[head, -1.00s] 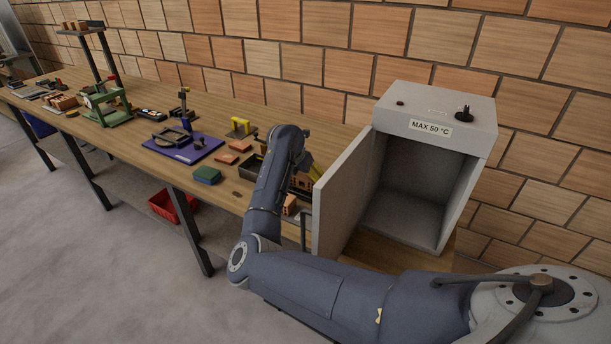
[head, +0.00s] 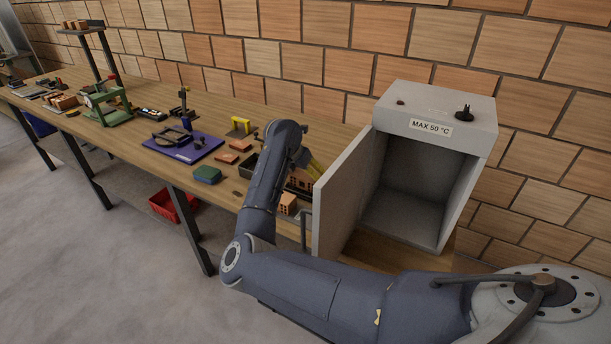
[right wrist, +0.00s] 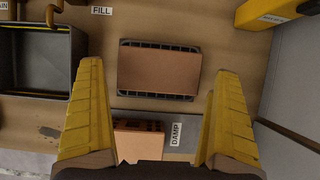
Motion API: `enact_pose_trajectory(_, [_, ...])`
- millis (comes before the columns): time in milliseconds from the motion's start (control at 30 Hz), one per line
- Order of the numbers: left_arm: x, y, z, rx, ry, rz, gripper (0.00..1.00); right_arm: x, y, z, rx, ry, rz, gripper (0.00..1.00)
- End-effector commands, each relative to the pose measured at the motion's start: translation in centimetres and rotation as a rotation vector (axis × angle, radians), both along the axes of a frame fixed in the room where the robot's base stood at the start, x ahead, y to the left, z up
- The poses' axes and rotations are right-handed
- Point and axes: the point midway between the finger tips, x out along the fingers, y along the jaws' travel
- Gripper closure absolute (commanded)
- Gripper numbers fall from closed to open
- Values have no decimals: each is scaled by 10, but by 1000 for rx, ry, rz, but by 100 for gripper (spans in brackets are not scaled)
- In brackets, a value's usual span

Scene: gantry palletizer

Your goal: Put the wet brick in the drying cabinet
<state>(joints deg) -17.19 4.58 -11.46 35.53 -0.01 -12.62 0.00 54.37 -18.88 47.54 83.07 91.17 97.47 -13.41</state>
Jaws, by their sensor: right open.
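The drying cabinet (head: 440,118) is grey and labelled "MAX 50 °C". Its door (head: 343,195) stands open and its inside looks empty. In the right wrist view an orange-brown brick (right wrist: 140,141) is partly visible at the label "DAMP" (right wrist: 175,134), its lower part hidden by my gripper. A flat brown block (right wrist: 160,71) lies on a dark ribbed base beyond it. My right gripper (right wrist: 159,72) is open and empty, pointing down, its yellow fingers either side of the block in the picture. It also shows in the head view (head: 312,166), beside the door. My left gripper is out of view.
A small brick (head: 288,204) sits near the bench's front edge by the door. A dark bin (right wrist: 38,58) lies left of my fingers and a yellow object (right wrist: 268,12) upper right.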

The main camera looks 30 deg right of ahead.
Motion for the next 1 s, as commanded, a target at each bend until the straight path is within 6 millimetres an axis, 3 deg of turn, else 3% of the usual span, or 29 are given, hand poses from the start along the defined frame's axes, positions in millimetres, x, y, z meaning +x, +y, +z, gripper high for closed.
enact_pose_trajectory(300, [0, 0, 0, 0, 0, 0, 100, -9, 18, 35, 1, -2, 0, 0])
enact_pose_trajectory(333, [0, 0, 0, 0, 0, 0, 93, -10, 18, 36, 1, -2, -1, 0])
enact_pose_trajectory(1000, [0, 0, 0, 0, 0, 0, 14, -12, 22, 43, 1, 0, 0, 0])
